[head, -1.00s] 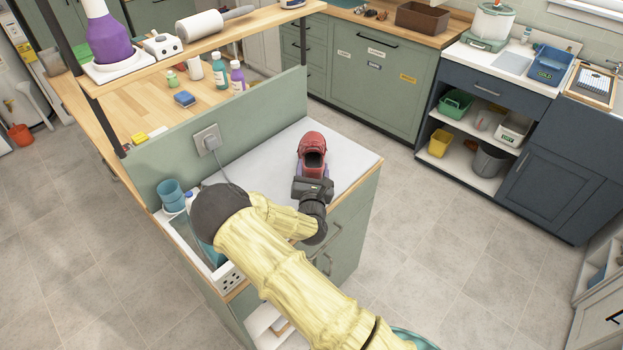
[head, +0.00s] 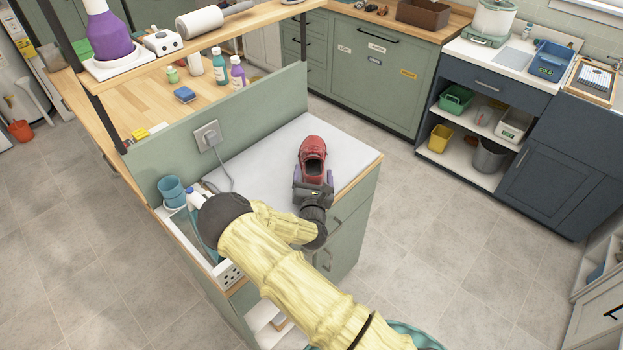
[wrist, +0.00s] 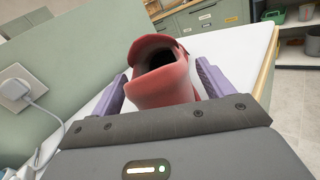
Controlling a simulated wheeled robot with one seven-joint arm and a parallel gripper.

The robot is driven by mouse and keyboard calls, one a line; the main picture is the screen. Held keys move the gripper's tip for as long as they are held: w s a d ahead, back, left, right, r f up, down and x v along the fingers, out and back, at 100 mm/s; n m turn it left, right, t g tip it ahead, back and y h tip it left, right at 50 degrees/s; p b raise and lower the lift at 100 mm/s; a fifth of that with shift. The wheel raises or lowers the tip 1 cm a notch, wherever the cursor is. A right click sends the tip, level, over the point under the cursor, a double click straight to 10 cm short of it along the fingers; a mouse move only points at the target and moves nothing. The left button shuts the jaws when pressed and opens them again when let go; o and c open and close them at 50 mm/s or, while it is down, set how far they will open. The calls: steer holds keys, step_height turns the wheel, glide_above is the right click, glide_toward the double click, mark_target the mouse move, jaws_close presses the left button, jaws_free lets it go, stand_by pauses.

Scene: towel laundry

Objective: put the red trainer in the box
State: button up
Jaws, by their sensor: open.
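The red trainer (head: 312,152) lies on the white top of the green cabinet, its heel opening towards me. My gripper (head: 313,182) is open at the heel end of the trainer. In the wrist view the trainer (wrist: 165,85) is between the two purple fingers of my gripper (wrist: 160,90), with a gap showing on each side. The trainer's toe is hidden behind its heel in the wrist view. I cannot tell which container is the task's box.
A white plug (head: 210,136) with a grey cable is on the panel left of the trainer. A blue cup (head: 172,190) and a white crate (head: 232,274) are at the cabinet's left. A brown box (head: 424,14) sits on the far counter. The white top (head: 262,165) is clear left of the trainer.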

steer(key=s+b, duration=0.1)
steer(key=s, duration=0.6)
steer(key=s+b, duration=0.1)
steer(key=s, duration=0.2)
steer(key=shift+s+a+f+b, duration=0.25)
steer(key=shift+s+b, duration=0.1)
steer(key=shift+s, duration=0.05)
steer(key=shift+s+r, duration=0.1)
steer(key=shift+s, duration=0.45)
